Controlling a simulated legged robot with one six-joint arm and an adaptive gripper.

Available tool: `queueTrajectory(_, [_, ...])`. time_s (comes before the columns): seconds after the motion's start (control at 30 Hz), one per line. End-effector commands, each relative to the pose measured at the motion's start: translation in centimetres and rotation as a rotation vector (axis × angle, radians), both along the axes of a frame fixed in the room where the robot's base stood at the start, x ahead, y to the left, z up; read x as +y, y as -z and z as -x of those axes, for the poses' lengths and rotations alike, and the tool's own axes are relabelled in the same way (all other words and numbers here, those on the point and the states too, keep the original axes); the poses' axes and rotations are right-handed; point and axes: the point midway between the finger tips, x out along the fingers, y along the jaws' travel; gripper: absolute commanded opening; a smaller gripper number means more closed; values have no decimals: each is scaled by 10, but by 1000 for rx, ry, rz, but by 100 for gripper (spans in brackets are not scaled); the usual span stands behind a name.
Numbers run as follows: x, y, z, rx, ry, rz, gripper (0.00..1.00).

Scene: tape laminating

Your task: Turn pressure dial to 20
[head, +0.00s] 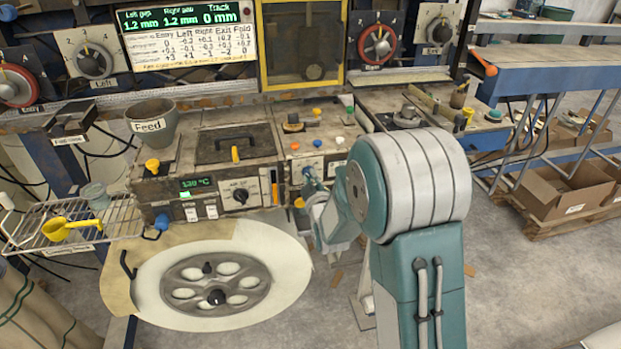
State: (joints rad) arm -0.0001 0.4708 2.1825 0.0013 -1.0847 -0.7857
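My gripper (312,181) is at the front panel of the machine, at the end of my teal and grey arm. It is small in the head view, and its fingers cannot be made out. It is at or very near a light plate (298,174) on the panel's right part. Any dial there is hidden behind it, and I cannot tell whether it touches one. No label for pressure can be read.
A large tape reel (250,262) stands in front of the machine, left of my arm. A wire rack (105,228) with a yellow scoop (70,229) is at far left. A grey Feed cup (152,126) sits on top. Several large dials (378,45) line the back panel.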

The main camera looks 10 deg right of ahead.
Motion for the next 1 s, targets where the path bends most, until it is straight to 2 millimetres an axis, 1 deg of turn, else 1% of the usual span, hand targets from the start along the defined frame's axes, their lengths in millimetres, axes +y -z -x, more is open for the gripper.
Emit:
queueTrajectory(0.27, [1,2,0,5,-2,-11,0])
queueTrajectory(0.47, [1,2,0,6,-2,-81,0])
queueTrajectory(0.67, [1,3,0,8,-3,-220,0])
queueTrajectory(1.0, [1,3,0,9,-2,-507,0])
